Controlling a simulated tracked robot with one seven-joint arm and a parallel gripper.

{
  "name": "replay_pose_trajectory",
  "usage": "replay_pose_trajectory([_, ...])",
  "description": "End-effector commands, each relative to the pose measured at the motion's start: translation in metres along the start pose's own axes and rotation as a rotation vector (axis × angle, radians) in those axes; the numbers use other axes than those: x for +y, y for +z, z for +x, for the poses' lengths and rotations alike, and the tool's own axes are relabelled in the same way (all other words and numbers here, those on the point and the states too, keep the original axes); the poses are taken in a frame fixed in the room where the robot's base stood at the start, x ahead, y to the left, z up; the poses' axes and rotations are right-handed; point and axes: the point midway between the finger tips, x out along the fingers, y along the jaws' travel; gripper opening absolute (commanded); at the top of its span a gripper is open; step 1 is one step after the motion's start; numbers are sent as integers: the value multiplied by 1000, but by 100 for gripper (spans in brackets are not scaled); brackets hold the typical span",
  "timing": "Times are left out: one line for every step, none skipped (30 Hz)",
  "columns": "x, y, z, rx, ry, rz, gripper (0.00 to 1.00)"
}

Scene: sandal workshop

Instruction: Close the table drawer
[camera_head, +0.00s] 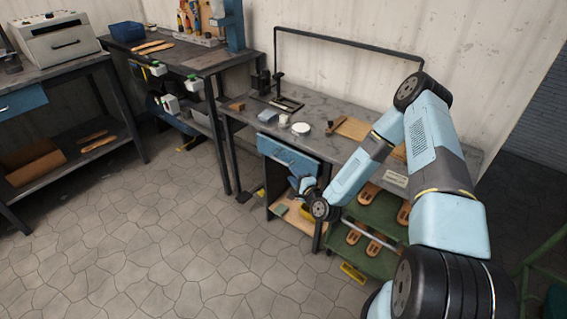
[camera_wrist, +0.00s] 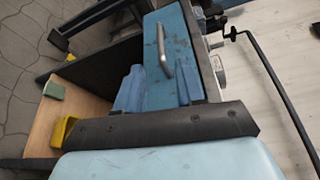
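The table drawer has a blue front (camera_head: 288,156) under the top of the middle workbench. In the wrist view, the same blue drawer front (camera_wrist: 153,32) fills the upper middle, with a curved metal handle (camera_wrist: 163,55) on it. How far the drawer stands out cannot be told clearly. My gripper (camera_head: 304,184) is low in front of the drawer's right part. In the wrist view, my gripper (camera_wrist: 170,88) shows two blue fingers spread apart, with nothing between them but the drawer front beyond. Whether the fingers touch the front cannot be told.
The workbench top (camera_head: 345,110) holds a white round dish (camera_head: 301,128), a board and small tools. Below the drawer is an open compartment with a green block (camera_wrist: 54,91). A green rack (camera_head: 375,215) with sandal soles stands to the right. The floor in front is clear.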

Motion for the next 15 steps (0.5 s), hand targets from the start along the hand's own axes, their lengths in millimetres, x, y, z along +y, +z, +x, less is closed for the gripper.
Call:
replay_pose_trajectory([0, 1, 10, -1, -2, -2, 38])
replay_pose_trajectory([0, 1, 15, -1, -2, -2, 38])
replay_pose_trajectory([0, 0, 22, -1, -1, -2, 38])
replay_pose_trajectory([0, 1, 27, -1, -2, -3, 38])
replay_pose_trajectory([-1, 1, 32, -2, -2, -2, 38])
replay_pose_trajectory([0, 1, 40, -2, -2, -2, 38])
replay_pose_trajectory([0, 1, 45, -1, -1, -2, 38])
replay_pose_trajectory([0, 0, 50, -1, -1, -2, 38])
replay_pose_trajectory([0, 1, 57, -1, -2, -3, 38])
replay_pose_trajectory([0, 1, 62, -2, -1, -3, 38])
replay_pose_trajectory([0, 1, 68, -2, -1, -3, 38])
replay_pose_trajectory([0, 0, 74, -1, -1, -2, 38])
replay_pose_trajectory([0, 0, 79, 0, -1, -2, 38])
replay_pose_trajectory([0, 0, 83, 0, -1, -2, 38])
replay_pose_trajectory([0, 0, 88, -1, 0, -2, 38])
